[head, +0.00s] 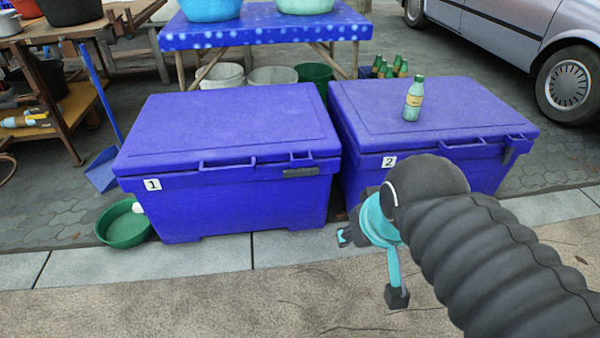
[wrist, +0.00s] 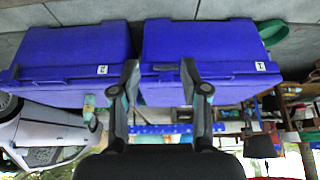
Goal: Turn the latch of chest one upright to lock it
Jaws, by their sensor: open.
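Chest one (head: 240,205) is a blue lidded box with a white label 1; its lid is down. Its latch (head: 301,172), a dark grey bar, lies level at the right of the front, just below the lid edge. My gripper (head: 371,267) is open and empty, in front of the gap between the chests, lower and to the right of the latch. In the wrist view, which looks upside down, chest one (wrist: 205,42) is on the right, and my open fingers (wrist: 160,70) frame the area near the gap. I cannot make out the latch clearly there.
Chest two (head: 440,105) stands to the right, a green bottle (head: 413,100) on its lid and its latch (head: 510,152) near upright. A green basin (head: 122,224) and blue dustpan (head: 102,170) are at left. A blue table (head: 265,35) stands behind. Pavement in front is clear.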

